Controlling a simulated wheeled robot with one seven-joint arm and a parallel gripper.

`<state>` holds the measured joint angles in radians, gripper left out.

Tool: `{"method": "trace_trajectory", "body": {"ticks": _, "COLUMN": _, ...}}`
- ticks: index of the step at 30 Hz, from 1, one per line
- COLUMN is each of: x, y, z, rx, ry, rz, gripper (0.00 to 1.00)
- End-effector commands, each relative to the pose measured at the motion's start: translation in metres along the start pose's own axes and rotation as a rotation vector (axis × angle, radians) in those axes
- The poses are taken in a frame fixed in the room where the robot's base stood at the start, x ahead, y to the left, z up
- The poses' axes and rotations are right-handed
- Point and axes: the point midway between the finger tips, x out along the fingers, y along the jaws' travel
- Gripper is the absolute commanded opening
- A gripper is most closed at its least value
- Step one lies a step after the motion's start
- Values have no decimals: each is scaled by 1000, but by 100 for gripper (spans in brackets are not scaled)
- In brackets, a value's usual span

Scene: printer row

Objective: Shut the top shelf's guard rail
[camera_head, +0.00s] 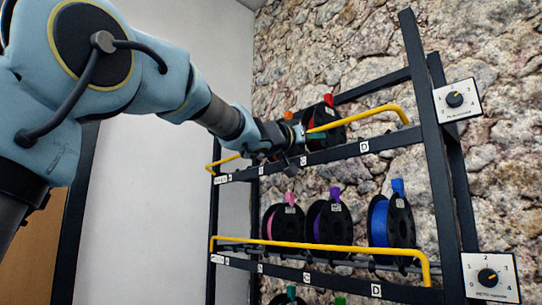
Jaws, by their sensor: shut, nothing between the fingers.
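The top shelf's yellow guard rail (358,117) runs along the front of the top shelf (335,153), above its dark front edge. Its right end bends down near the right post; its left end shows at the far left of the shelf. My arm hides the middle of the rail. I cannot tell from this view whether the rail is fully shut. My gripper (298,135) is shut and empty, right at the rail's middle stretch. Whether it touches the rail is not clear.
A black spool with a red tag (329,116) stands on the top shelf just right of my gripper. The lower shelf holds pink, purple and blue spools (390,221) behind its own yellow rail (320,246). Dial panels (457,100) sit on the right post. A stone wall is behind.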

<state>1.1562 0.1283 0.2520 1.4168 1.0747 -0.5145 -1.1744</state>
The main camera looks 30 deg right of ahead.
Motion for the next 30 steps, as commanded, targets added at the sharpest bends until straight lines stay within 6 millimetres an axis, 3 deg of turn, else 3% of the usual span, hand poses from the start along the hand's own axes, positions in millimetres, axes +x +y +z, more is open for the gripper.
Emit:
{"method": "trace_trajectory", "body": {"ticks": 20, "x": 8, "y": 0, "z": -30, "rx": 2, "ry": 9, "rz": 1, "gripper": 0}}
{"method": "trace_trajectory", "body": {"ticks": 30, "x": -5, "y": 0, "z": -36, "rx": 3, "ry": 15, "rz": 0, "gripper": 0}}
